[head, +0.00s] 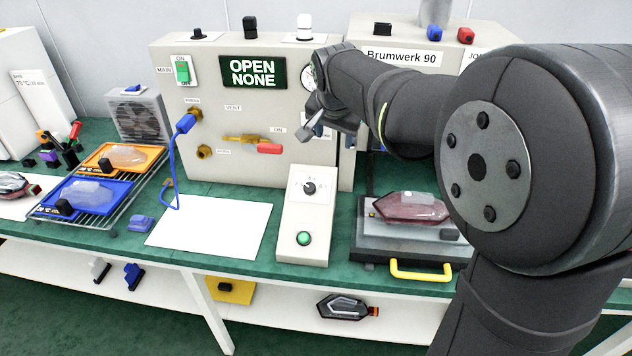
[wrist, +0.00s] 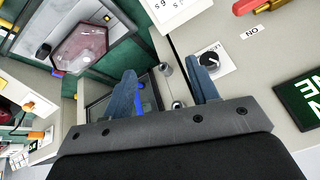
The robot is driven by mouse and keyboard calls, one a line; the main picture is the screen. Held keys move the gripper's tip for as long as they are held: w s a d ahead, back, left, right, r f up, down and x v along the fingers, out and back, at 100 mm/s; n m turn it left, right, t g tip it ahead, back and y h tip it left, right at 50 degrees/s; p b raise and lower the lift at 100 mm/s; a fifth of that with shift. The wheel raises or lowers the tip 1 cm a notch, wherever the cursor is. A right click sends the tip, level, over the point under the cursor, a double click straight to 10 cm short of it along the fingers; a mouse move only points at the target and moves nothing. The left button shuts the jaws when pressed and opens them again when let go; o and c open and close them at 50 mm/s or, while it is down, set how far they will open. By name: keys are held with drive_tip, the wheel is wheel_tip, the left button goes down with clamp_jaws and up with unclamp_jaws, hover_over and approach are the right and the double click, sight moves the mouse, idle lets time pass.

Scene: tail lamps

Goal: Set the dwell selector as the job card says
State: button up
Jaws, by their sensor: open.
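My gripper (head: 316,128) is in front of the right part of the cream control panel (head: 225,100). In the wrist view its two blue fingers (wrist: 163,72) are apart, with nothing held between them. A black knob on a white plate (wrist: 208,60) is close beside the right finger, partly covered by it; I cannot tell if they touch. A second black knob (head: 309,188) sits on a numbered dial on the sloped pedestal, above a green button (head: 304,238). I cannot read which one is the dwell selector. A white card with print (head: 35,80) stands at far left, too small to read fully.
A red-handled valve (head: 268,148) and a blue hose plug (head: 186,122) are on the panel. The display (head: 252,72) reads OPEN NONE. A red lamp (head: 410,207) sits in a yellow-handled fixture (head: 420,272). A blank white sheet (head: 210,232) lies left of the pedestal.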

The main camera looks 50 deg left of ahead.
drive_tip(key=s+a+f+n, duration=0.1)
drive_tip(key=s+a+f, duration=0.15)
drive_tip(key=s, duration=0.35)
approach(310, 186)
drive_tip(key=shift+h, duration=0.3)
drive_tip(key=x, duration=0.8)
drive_tip(key=shift+w+a+f, duration=0.1)
drive_tip(key=shift+a+f, duration=0.2)
drive_tip(key=shift+a, duration=0.1)
drive_tip(key=c, duration=1)
